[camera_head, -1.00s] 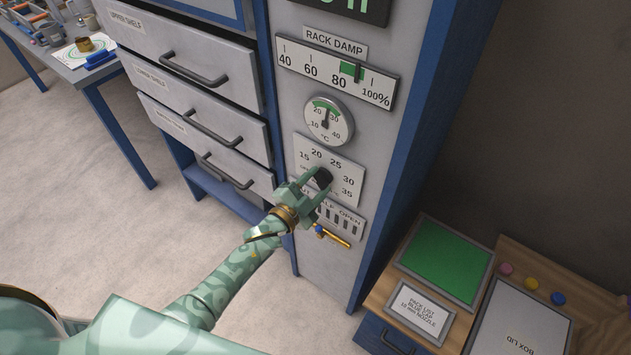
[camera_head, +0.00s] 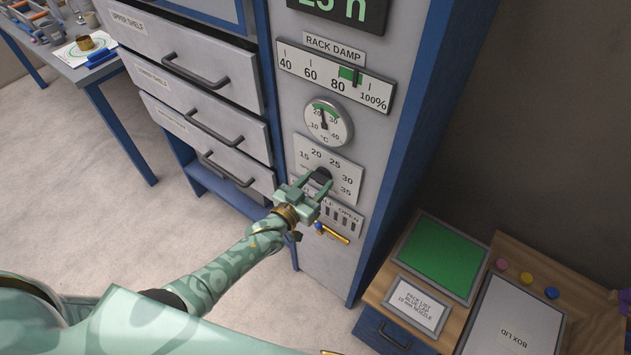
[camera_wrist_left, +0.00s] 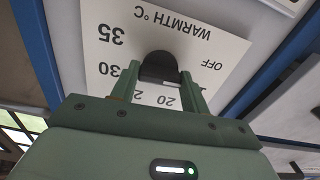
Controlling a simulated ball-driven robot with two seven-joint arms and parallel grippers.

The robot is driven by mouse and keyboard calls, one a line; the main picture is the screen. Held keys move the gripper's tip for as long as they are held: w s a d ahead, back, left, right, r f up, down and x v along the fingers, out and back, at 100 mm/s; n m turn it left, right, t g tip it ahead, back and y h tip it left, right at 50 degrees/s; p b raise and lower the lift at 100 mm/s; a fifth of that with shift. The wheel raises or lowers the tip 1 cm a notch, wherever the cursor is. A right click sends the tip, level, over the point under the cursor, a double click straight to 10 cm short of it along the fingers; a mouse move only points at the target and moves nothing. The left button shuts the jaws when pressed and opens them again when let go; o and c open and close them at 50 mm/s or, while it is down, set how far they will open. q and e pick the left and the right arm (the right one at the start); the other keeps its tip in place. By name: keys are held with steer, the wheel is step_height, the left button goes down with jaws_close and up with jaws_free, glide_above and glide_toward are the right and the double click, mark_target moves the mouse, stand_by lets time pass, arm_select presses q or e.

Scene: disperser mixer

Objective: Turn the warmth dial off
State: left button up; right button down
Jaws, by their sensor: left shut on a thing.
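The warmth dial is a black knob (camera_head: 321,177) on a white plate (camera_head: 345,172) marked 15 to 35, on the grey cabinet front. In the left wrist view the knob (camera_wrist_left: 158,66) sits between my fingers, and the plate (camera_wrist_left: 205,38) reads WARMTH °C, with OFF to the right. My left gripper (camera_head: 318,182) is shut on the knob, one finger on each side; it also shows in the left wrist view (camera_wrist_left: 158,85). The knob's pointer is hidden, so its setting cannot be read. My right gripper is not in view.
Above the plate are a round °C gauge (camera_head: 326,122) and the RACK DAMP slider scale (camera_head: 334,76). Drawers (camera_head: 190,60) stand to the left, and a low bench with a green panel (camera_head: 441,257) to the right.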

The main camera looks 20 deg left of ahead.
arm_select(q)
steer(key=shift+s+f+n, duration=0.1)
steer(key=shift+n, duration=1.7)
steer(key=o, duration=1)
steer(key=p+v, duration=0.2)
steer(key=v, duration=1.4)
steer(key=shift+s, duration=0.15)
